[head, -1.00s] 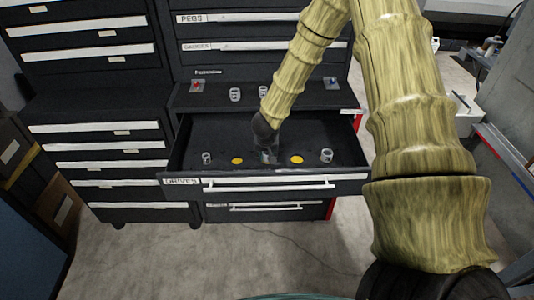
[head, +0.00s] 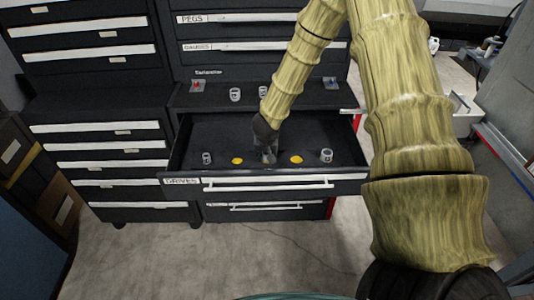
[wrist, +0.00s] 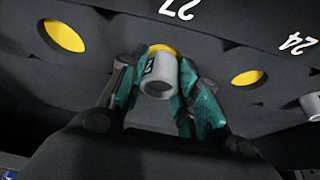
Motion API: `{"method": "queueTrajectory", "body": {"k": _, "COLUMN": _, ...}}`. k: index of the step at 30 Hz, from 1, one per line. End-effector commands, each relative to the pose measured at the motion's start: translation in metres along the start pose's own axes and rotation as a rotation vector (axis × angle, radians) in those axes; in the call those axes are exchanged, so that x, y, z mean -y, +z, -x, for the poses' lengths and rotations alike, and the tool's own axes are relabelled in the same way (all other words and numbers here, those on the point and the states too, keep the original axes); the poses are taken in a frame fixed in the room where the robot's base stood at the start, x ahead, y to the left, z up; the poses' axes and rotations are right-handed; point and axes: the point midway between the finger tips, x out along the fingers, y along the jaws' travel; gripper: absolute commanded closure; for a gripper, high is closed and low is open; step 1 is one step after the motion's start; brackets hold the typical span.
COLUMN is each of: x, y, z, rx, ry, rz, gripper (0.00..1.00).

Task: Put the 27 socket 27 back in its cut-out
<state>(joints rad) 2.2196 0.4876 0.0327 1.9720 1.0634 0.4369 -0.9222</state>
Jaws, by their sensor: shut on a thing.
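My gripper (wrist: 158,88) is shut on a grey socket, the 27 socket (wrist: 156,80), in the wrist view. A dark label with a pale mark shows on the socket's side. The socket is in front of a yellow cut-out (wrist: 160,48) beside the printed 27, and hides most of that cut-out. I cannot tell whether the socket touches the foam. In the head view my gripper (head: 268,150) is low inside the open drawer (head: 190,150), between two yellow cut-outs. The socket is hard to make out there.
Empty yellow cut-outs (head: 237,161) and (head: 296,160) lie on either side of my gripper. One socket (head: 207,158) stands at the drawer's left, another (head: 326,155) at its right. More sockets (head: 235,94) stand on the ledge behind. The drawer walls enclose the space.

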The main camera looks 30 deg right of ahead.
Motion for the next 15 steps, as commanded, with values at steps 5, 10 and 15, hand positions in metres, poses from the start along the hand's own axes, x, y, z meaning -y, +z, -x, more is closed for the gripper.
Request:
{"method": "queueTrajectory", "body": {"k": 5, "x": -0.0028, "y": 0.0128, "z": -0.0094, "rx": 0.019, "ry": 0.002, "rz": 0.000, "gripper": 0.96}}
{"method": "queueTrajectory", "body": {"k": 10, "x": -0.0026, "y": 0.0136, "z": -0.0102, "rx": 0.020, "ry": 0.001, "rz": -0.001, "gripper": 0.96}}
{"method": "queueTrajectory", "body": {"k": 15, "x": -0.0026, "y": 0.0140, "z": -0.0104, "rx": 0.021, "ry": 0.001, "rz": -0.001, "gripper": 0.63}}
